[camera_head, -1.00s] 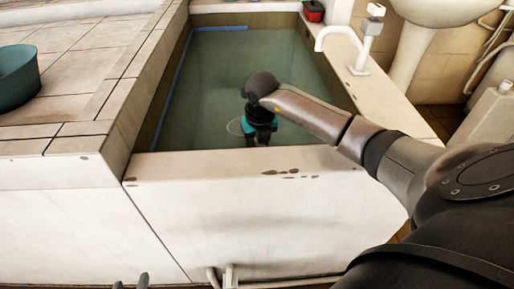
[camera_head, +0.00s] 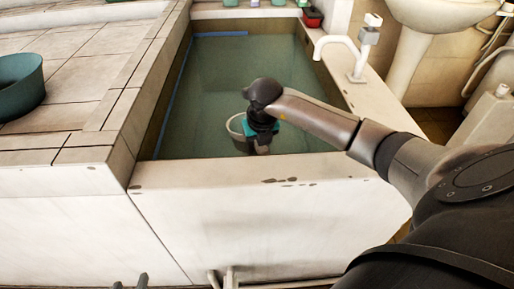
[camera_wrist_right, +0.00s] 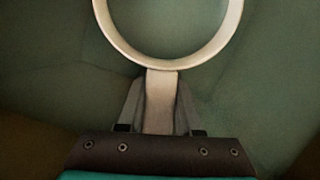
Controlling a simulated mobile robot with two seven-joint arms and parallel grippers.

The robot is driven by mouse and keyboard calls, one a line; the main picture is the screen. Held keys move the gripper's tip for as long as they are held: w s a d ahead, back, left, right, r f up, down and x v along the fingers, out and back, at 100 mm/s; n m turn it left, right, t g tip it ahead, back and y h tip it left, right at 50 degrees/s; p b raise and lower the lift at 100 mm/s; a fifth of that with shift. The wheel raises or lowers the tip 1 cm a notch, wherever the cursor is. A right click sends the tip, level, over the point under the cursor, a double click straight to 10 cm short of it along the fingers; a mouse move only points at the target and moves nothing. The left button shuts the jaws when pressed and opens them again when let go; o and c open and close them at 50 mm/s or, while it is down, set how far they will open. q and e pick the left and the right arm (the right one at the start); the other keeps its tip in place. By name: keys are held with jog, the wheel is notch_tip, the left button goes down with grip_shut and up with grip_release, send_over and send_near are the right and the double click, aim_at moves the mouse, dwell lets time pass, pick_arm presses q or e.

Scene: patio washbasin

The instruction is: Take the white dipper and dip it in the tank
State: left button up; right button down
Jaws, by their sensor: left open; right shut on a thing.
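The white dipper (camera_wrist_right: 172,62) shows in the right wrist view as a pale round rim with a short handle. My right gripper (camera_wrist_right: 160,112) is shut on that handle. In the head view the dipper (camera_head: 237,124) is at the water of the tank (camera_head: 300,168), left of my right gripper (camera_head: 262,144) and partly hidden by it. Its rim is visible; whether water is inside cannot be told. My left gripper (camera_head: 131,281) is open and empty at the bottom edge, with only its fingertips showing, in front of the tank's front wall.
A white faucet (camera_head: 352,55) stands on the tank's right wall. A teal basin (camera_head: 20,84) sits on the tiled ledge at left. A red container (camera_head: 312,17) is at the far right corner, near a white sink (camera_head: 440,10). The water's middle is open.

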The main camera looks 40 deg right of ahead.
jog(key=shift+w+p+v, duration=0.2)
jog(key=shift+p+v, duration=0.55)
jog(key=shift+v, duration=0.1)
jog(key=shift+w+p+v, duration=0.2)
jog(key=shift+p+v, duration=0.5)
jog(key=shift+v, duration=0.15)
jog(key=shift+w+p+v, duration=0.2)
jog(key=shift+p+v, duration=0.55)
jog(key=shift+v, duration=0.15)
jog(key=shift+d+r, duration=0.1)
jog(key=shift+d, duration=0.1)
jog(key=shift+r, duration=0.15)
notch_tip(320, 180, up, 22)
jog(key=t+p, duration=0.2)
jog(key=p, duration=1.3)
jog(key=shift+h+p, duration=0.3)
